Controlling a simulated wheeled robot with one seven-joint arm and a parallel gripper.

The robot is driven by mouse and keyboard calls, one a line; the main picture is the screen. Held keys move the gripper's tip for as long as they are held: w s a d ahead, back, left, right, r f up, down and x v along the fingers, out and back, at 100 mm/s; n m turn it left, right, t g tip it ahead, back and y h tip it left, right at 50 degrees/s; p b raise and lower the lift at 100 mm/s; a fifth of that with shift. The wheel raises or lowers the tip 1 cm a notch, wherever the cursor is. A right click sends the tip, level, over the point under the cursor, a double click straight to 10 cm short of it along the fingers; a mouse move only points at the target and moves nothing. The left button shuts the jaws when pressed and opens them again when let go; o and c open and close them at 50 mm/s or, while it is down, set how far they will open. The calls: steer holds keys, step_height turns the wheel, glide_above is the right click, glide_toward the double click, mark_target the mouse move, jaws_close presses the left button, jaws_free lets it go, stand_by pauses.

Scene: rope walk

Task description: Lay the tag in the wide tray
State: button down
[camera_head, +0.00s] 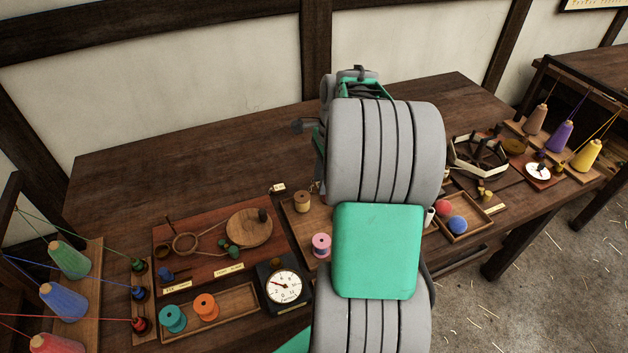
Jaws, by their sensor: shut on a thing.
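My grey and green arm stands upright across the middle of the view, and the gripper at its end is hidden behind it. I cannot see what the gripper holds. A small pale tag-like piece (278,187) with dark marks shows at the back left corner of a wooden tray (288,216); I cannot tell whether it is the tag or a fixed label. This tray holds a tan spool (302,201) and a pink spool (321,245). My arm covers its right part. I cannot tell for sure which tray is the wide one.
A long tray (238,309) with teal and orange spools lies at the front left, beside a dial gauge (283,287). A red-brown board (200,262) lies behind it. A small tray (468,232) with red and blue balls is right of my arm. The back left tabletop is clear.

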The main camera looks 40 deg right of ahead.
steer(key=r, duration=0.5)
steer(key=s+r, duration=0.1)
steer(key=r, duration=0.1)
steer(key=shift+s+d+r, duration=0.1)
steer(key=shift+d+r, duration=0.2)
steer(key=shift+d, duration=0.1)
steer(key=s+a+f+m, duration=0.1)
steer(key=s+a+f, duration=0.2)
steer(key=s+a, duration=0.35)
steer(key=s+a+f+m, duration=0.2)
steer(key=s+a+f, duration=0.25)
steer(key=s, duration=0.25)
glide_above(309, 229)
steer(key=shift+m, duration=0.3)
steer(key=f, duration=0.8)
steer(key=shift+s+f, duration=0.1)
steer(key=shift+s, duration=0.3)
steer(key=shift+w+d+f, duration=0.1)
steer(key=shift+w+f, duration=0.05)
steer(key=shift+f, duration=0.1)
steer(key=shift+w+d+f+p, duration=0.1)
steer(key=shift+f+p, duration=0.1)
steer(key=shift+f, duration=0.7)
steer(key=shift+w+f+p, duration=0.1)
steer(key=shift+f+p, duration=0.05)
steer(key=shift+f, duration=0.7)
